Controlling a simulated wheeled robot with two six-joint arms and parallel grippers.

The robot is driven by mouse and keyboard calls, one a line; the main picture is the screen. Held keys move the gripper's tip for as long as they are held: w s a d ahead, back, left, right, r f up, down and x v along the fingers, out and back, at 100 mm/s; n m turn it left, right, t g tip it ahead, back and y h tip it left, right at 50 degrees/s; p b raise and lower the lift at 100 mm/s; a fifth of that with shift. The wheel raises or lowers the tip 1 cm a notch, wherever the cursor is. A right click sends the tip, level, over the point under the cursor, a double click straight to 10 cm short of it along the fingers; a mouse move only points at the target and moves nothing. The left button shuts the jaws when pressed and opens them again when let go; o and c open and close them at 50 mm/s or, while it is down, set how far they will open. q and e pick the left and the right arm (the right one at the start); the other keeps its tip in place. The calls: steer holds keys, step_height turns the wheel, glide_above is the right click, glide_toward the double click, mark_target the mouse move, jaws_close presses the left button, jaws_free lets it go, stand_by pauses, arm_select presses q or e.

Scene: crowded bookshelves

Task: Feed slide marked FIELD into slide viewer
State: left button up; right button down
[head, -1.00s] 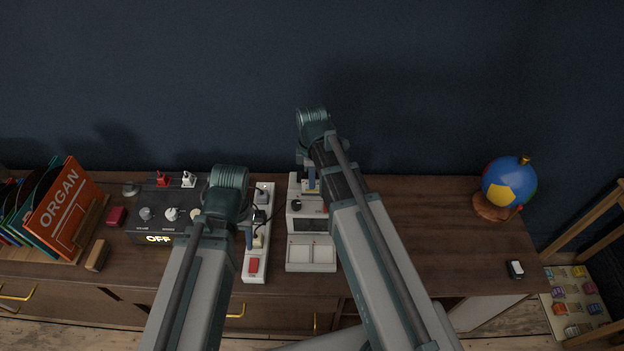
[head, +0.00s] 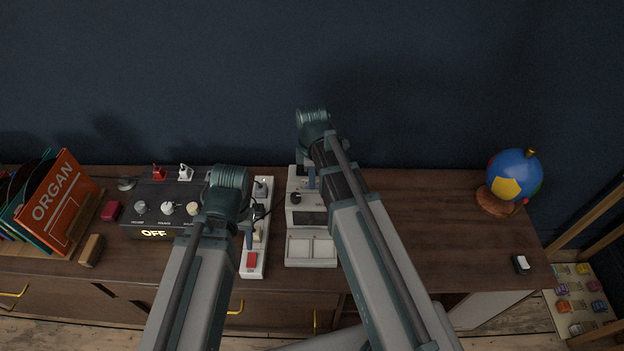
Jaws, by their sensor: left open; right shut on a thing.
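The slide viewer (head: 309,218) is a pale grey box with a dark window, a dark knob and two light panels at its front. It stands on the brown cabinet top. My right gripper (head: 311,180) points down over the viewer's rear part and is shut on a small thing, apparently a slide. That thing is mostly hidden by the gripper and arm, and I cannot read any marking on it. My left gripper (head: 248,240) is open, above the white power strip left of the viewer. No FIELD lettering can be read.
The power strip (head: 251,261) has a red switch. Left of it are a dark control box (head: 153,233) showing OFF, a red block (head: 110,211) and a rack with an ORGAN sleeve (head: 59,203). A globe (head: 514,179) stands right. The cabinet top (head: 430,220) between is clear.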

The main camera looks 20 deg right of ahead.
steer(key=c, duration=0.9)
jaws_free()
steer(key=shift+c, duration=0.2)
steer(key=shift+r, duration=0.1)
step_height(320, 180, up, 14)
steer(key=p, duration=1.3)
steer(key=shift+f+p, duration=0.2)
steer(key=shift+p, duration=0.2)
steer(key=o, duration=0.6)
steer(key=shift+c, duration=0.2)
